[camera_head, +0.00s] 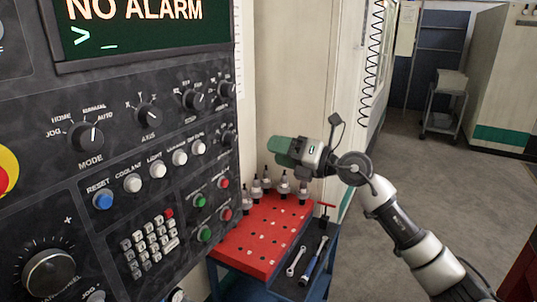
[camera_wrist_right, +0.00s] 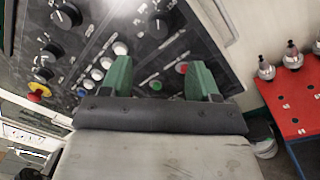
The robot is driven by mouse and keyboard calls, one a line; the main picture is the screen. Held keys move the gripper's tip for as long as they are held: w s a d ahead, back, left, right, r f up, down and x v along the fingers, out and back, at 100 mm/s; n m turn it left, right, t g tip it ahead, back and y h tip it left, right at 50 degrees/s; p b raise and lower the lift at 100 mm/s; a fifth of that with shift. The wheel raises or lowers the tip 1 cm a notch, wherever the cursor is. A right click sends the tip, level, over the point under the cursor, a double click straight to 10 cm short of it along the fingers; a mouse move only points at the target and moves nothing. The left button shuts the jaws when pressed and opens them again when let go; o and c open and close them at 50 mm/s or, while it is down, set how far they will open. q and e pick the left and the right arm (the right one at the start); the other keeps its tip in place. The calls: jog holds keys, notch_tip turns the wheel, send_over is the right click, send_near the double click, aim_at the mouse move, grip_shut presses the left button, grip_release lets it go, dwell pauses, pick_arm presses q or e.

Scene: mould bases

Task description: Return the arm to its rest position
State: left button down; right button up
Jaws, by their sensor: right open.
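My right arm comes in from the lower right of the head view. Its gripper (camera_head: 283,150), with green fingers, hangs above the back of a red tool cart and points left toward the machine control panel (camera_head: 110,150). In the right wrist view the two green fingers of the right gripper (camera_wrist_right: 160,80) stand apart with nothing between them. The panel's knobs and buttons lie beyond the fingers, and I cannot tell the exact gap. My left gripper is in neither view.
The red cart top (camera_head: 262,232) holds several tool holders (camera_head: 284,184) at its back, just below my right gripper. Wrenches (camera_head: 297,262) lie on its right side. A grey trolley (camera_head: 445,105) stands far back. The floor (camera_head: 420,170) at right is open.

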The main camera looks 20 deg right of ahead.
jog(key=shift+f, duration=0.1)
dwell(0.4)
jog(key=d+f+m+t+h+b, duration=0.15)
jog(key=f+m+h, duration=0.25)
jog(key=f+m, duration=1.15)
jog(key=d+f+m+h, duration=0.3)
jog(key=f+m+h, duration=0.1)
jog(key=f, duration=2.2)
jog(key=s+a+f+m+g+h+b, duration=0.15)
jog(key=s+f+m+g, duration=0.25)
jog(key=s+f, duration=0.95)
jog(key=s+f+m+g+h, duration=0.35)
jog(key=s+f, duration=0.75)
jog(key=f, duration=0.5)
jog(key=s+a+f+m+g, duration=0.1)
jog(key=s+a+f+g, duration=0.1)
jog(key=s, duration=0.7)
jog(key=s+a+f+m+g, duration=0.2)
jog(key=s+f, duration=0.2)
jog(key=s, duration=0.6)
jog(key=s+a+f+m+g, duration=0.2)
jog(key=s+a+f+g, duration=0.1)
jog(key=s, duration=0.6)
jog(key=shift+s+f+y+b, duration=0.15)
jog(key=shift+f+y+b, duration=0.25)
jog(key=shift+f, duration=0.15)
